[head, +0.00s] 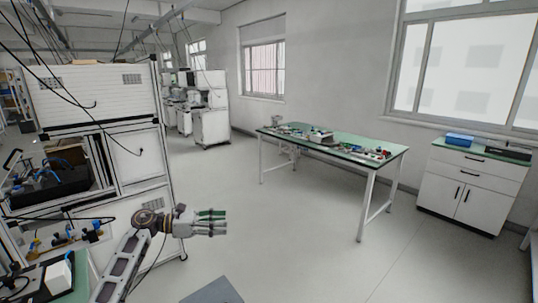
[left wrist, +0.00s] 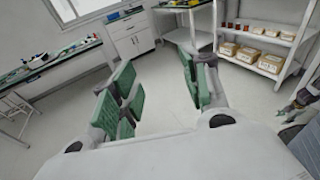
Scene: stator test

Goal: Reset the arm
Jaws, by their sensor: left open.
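My left arm comes in from the lower left of the head view. Its gripper (head: 212,222) is held out over open floor, pointing right, beside the white machine cabinet. In the left wrist view the left gripper (left wrist: 158,85) shows its green finger pads spread wide apart with nothing between them. A dark jointed part at the right edge of the left wrist view looks like my right gripper (left wrist: 302,95); it is small and partly cut off, so its jaws cannot be made out.
A white machine cabinet (head: 95,95) stands at the left, close to my left arm. A green-topped table (head: 345,146) with several parts stands across the room. A white drawer cabinet (head: 466,190) is at the right. A shelf with boxes (left wrist: 262,42) shows in the wrist view. The middle floor is clear.

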